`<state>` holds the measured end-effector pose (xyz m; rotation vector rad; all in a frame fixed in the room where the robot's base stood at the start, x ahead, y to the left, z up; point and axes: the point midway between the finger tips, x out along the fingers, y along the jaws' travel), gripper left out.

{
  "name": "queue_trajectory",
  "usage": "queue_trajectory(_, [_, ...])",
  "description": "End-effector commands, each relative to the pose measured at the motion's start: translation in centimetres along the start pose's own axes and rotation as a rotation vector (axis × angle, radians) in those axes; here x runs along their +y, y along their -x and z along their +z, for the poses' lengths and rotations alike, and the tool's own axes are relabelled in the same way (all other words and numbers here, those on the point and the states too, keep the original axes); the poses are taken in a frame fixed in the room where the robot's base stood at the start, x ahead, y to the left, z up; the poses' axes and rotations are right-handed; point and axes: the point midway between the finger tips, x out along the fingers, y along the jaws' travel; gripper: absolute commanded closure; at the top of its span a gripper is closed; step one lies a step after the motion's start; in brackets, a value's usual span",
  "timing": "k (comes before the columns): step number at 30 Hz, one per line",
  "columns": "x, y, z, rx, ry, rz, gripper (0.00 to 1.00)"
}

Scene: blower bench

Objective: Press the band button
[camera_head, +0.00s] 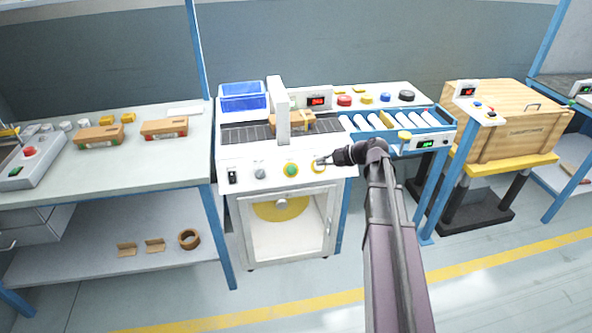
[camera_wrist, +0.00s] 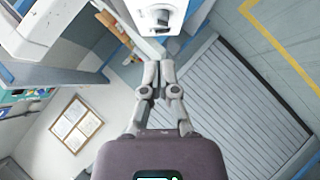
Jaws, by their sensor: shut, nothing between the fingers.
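A white bench machine (camera_head: 285,219) has a row of controls along its front panel. From left to right they are a dark rocker switch (camera_head: 232,176), a grey knob (camera_head: 259,173), a green button with a yellow ring (camera_head: 291,170) and a ringed button (camera_head: 319,167) by my fingertips. No label tells me which is the band button. My gripper (camera_head: 321,162) is shut and empty, at the right end of this row; contact cannot be told. In the wrist view my closed fingers (camera_wrist: 159,68) point toward a white part with a dark round control (camera_wrist: 163,17).
Brown boxes (camera_head: 98,136) lie on the left bench (camera_head: 150,170). A roller conveyor (camera_head: 392,119) and small display (camera_head: 426,143) stand right of the controls. A wooden crate (camera_head: 515,120) is farther right. A blue bin (camera_head: 243,97) and red button (camera_head: 344,100) are behind the panel.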

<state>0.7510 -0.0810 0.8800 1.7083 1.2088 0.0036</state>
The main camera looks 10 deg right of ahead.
Motion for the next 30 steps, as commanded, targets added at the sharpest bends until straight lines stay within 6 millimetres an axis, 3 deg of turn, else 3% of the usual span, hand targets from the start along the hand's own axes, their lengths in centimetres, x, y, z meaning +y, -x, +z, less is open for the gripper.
queue_trajectory(14, [-0.1,-1.0,0.1,-0.001,-0.002,-0.001,1.00])
queue_trajectory(30, [-0.2,-8.4,0.3,-0.001,-0.002,-0.002,1.00])
